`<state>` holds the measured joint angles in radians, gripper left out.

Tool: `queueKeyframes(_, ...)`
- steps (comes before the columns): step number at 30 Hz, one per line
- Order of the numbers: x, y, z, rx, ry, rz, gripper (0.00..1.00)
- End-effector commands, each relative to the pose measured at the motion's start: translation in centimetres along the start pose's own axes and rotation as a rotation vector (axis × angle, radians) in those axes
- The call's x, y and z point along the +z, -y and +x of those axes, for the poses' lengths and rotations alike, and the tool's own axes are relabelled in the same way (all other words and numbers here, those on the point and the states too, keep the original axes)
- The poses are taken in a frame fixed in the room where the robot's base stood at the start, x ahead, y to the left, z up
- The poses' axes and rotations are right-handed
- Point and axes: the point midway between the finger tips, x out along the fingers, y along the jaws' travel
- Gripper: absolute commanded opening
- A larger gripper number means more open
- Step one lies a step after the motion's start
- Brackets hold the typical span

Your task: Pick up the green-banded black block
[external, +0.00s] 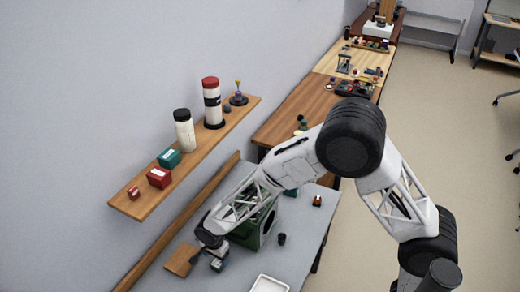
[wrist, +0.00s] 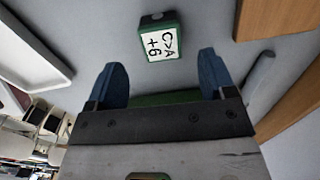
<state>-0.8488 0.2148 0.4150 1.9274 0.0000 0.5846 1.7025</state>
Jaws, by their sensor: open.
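A small black block with a green band and a white label reading "C>A +6" (wrist: 160,42) lies on the grey table in the wrist view. It is ahead of my fingertips and roughly centred between them, apart from both. In the external view the block (external: 218,265) shows small, just below my gripper (external: 209,252), partly hidden by it. In the wrist view my gripper (wrist: 163,68) is open, with its two blue fingers spread and nothing between the tips.
A wooden square (external: 182,259) lies left of the block and a white tray (external: 268,285) lies right. A green box (external: 262,228) stands behind my gripper. A small dark cylinder (external: 282,239) stands farther right. A wall shelf (external: 150,200) holds jars and boxes.

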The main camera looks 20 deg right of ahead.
Motion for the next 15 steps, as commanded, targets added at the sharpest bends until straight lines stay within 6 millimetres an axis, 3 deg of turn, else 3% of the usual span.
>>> queueKeyframes(15, 0.00, 0.00, 0.77, 0.001, 0.000, 0.000, 0.77)
